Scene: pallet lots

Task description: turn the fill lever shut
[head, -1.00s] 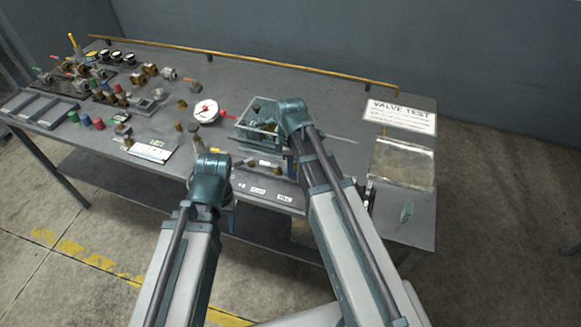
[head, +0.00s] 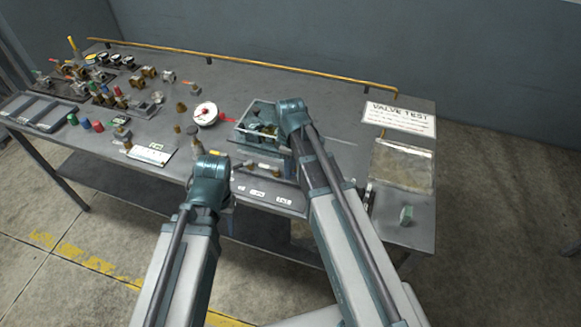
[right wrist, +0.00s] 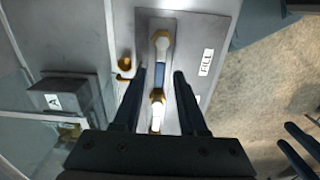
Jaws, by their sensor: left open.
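The fill lever (right wrist: 160,76) shows in the right wrist view as a blue handle on a brass and pale metal fitting, beside a white FILL label (right wrist: 206,62). My right gripper (right wrist: 159,74) is open, with one dark finger on each side of the lever and a visible gap to each. I cannot tell how far above the lever the fingertips are. Dark fingers at the lower right of the right wrist view are my left gripper (right wrist: 285,132), open and empty, off the bench front.
A clear-walled case (head: 258,112) stands behind the lever panel; a box marked A (right wrist: 62,97) shows there too. A white gauge with red (head: 206,114), several valves and fittings, and a tray (head: 40,112) fill the left bench. A VALVE TEST sign (head: 400,118) lies right.

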